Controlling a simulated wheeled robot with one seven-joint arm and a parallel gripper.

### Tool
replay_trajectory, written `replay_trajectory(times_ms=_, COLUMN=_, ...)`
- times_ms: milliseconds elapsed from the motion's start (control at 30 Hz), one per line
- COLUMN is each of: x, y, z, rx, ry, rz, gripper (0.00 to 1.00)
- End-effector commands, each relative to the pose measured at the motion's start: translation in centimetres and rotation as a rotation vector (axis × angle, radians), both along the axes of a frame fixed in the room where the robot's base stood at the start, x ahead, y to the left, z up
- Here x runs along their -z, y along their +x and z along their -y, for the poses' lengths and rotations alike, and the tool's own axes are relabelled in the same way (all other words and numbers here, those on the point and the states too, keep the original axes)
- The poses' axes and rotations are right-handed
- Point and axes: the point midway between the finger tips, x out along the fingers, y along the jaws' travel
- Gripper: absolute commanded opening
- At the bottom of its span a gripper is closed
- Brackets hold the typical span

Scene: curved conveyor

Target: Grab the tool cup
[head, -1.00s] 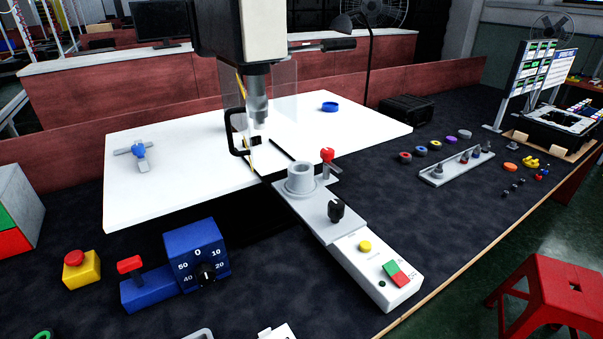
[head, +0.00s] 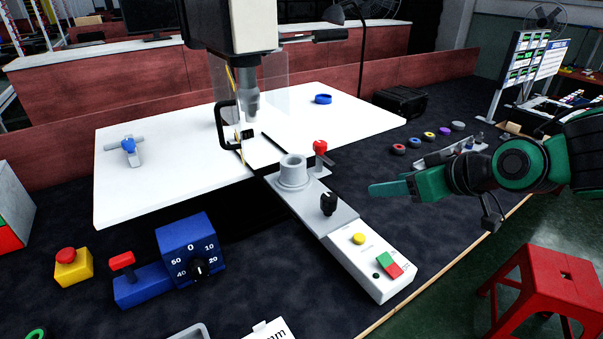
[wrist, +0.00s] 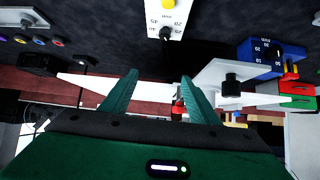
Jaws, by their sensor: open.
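The likely tool cup is a grey, round, open-topped cup (head: 292,172), upright on the grey plate (head: 318,212) below the drill-like machine head. My gripper (head: 376,190) comes in from the right in the head view, a little way right of the cup and apart from it. Its green fingers point left toward the cup. In the wrist view the two fingers (wrist: 160,84) are spread with nothing held between them. I cannot make out the cup clearly in the wrist view.
A red-topped lever (head: 320,148) and a black knob (head: 328,203) stand close to the cup. The machine head (head: 251,90) hangs behind it. A control box with buttons (head: 372,262) lies in front. A blue dial box (head: 190,250) is front left.

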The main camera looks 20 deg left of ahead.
Motion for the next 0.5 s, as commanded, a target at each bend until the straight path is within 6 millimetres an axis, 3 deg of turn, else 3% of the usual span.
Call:
replay_trajectory(times_ms=33, x=-0.7, y=-0.6, z=-3.9, rx=-0.076, ry=0.045, rz=0.042, gripper=0.55)
replay_trajectory(times_ms=100, x=-1.9, y=-1.4, z=-7.9, rx=-0.15, ry=0.104, rz=0.094, gripper=0.55)
replay_trajectory(times_ms=200, x=-3.3, y=-2.5, z=-11.5, rx=-0.216, ry=0.168, rz=0.145, gripper=0.55)
replay_trajectory(times_ms=333, x=-3.9, y=-3.1, z=-13.8, rx=-0.25, ry=0.208, rz=0.171, gripper=0.55)
replay_trajectory(times_ms=500, x=-3.2, y=-2.2, z=-15.8, rx=-0.255, ry=0.213, rz=0.174, gripper=0.55)
